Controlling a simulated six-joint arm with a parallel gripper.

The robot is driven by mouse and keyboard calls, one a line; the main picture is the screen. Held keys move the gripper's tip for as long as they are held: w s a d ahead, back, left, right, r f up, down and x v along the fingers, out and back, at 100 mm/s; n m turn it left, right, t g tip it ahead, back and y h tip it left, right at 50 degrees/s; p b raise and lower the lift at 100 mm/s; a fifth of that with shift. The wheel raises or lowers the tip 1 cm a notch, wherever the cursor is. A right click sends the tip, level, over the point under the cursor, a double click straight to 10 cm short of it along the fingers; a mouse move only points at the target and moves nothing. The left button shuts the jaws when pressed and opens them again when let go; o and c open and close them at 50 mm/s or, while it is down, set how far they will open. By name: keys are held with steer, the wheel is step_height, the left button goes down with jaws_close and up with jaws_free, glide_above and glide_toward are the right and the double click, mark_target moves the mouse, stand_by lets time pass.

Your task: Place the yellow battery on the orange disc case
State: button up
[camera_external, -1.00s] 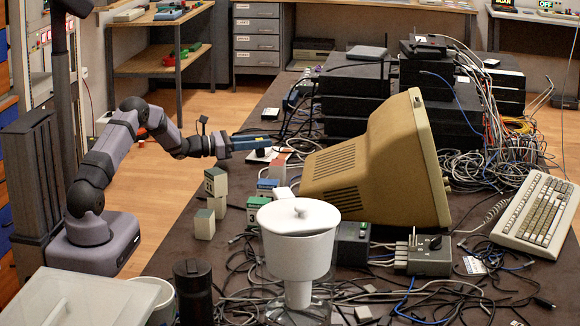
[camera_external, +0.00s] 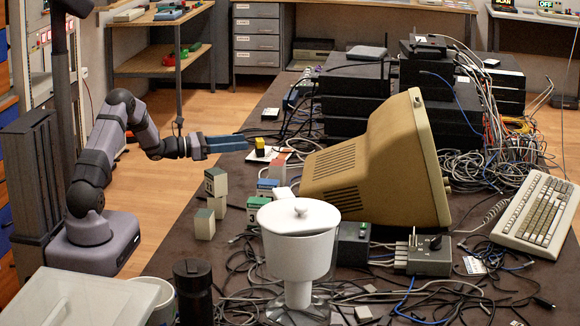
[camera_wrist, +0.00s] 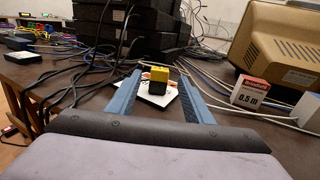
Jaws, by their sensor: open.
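The yellow battery (camera_wrist: 158,77), yellow on top and black below, stands upright on a white flat square case with some orange on it, which I take for the orange disc case (camera_wrist: 143,99). In the external view the battery (camera_external: 262,143) stands on the same pale case (camera_external: 254,158). My gripper (camera_external: 246,143) is open, its blue fingers pointing at the battery from the left, apart from it. In the wrist view the fingers of my gripper (camera_wrist: 158,75) appear on either side of the battery, without visible contact. Much of the case's orange part is hidden behind the battery.
A beige monitor (camera_external: 370,165) stands right of the case. A red-and-white box (camera_wrist: 251,93) lies to the right in the wrist view. Stacked black equipment (camera_external: 350,95) and many cables lie behind. Small blocks (camera_external: 215,183) stand in front of my arm.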

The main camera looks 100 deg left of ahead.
steer(key=shift+v, duration=2.35)
steer(key=shift+w, duration=0.1)
